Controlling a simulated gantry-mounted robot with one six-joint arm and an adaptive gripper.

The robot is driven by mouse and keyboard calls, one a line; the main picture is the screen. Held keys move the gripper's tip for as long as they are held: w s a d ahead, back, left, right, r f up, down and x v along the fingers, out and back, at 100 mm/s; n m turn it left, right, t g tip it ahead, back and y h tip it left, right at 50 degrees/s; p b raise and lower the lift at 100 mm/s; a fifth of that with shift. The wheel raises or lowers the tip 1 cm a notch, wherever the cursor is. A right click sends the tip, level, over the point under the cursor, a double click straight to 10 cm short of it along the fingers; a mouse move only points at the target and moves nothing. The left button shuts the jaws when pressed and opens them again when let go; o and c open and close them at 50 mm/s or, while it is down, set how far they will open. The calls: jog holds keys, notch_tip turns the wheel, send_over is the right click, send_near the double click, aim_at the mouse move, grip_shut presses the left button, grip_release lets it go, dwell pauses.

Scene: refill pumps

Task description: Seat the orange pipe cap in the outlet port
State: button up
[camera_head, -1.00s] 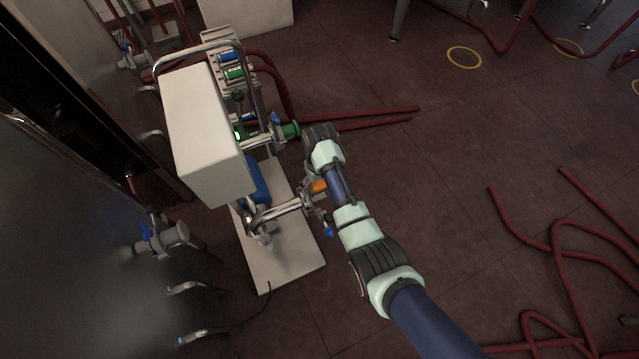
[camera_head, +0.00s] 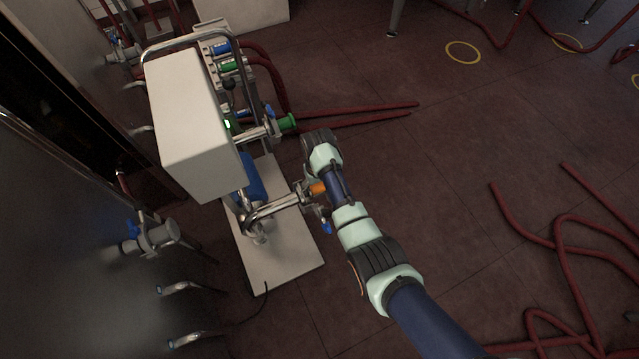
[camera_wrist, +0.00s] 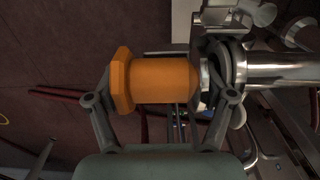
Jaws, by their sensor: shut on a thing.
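The orange pipe cap (camera_wrist: 160,80) lies sideways in the wrist view, its wide flange to the left and its narrower end to the right. My gripper (camera_wrist: 160,105) is shut on it, with one finger at each end. The cap's narrow end faces the metal outlet port (camera_wrist: 228,70) and comes very close to it. I cannot tell whether they touch. In the head view the cap (camera_head: 317,188) shows as a small orange patch between my arm and the end of the outlet pipe (camera_head: 275,207). My fingertips are hidden there behind my wrist.
The pump's white box (camera_head: 185,120) stands on a pale base plate (camera_head: 285,262). A blue valve handle (camera_head: 326,228) hangs just below the port. A green-ended pipe (camera_head: 287,122) juts out above. Red hoses (camera_head: 570,260) lie on the floor at right.

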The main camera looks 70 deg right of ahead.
jog(key=shift+a+f, duration=0.2)
jog(key=shift+f, duration=0.15)
jog(key=o, duration=1.2)
jog(key=shift+d, duration=0.15)
jog(key=shift+r, duration=0.1)
notch_tip(320, 180, up, 8)
jog(key=shift+r, duration=0.1)
jog(key=shift+s, duration=0.1)
jog(key=shift+d, duration=0.1)
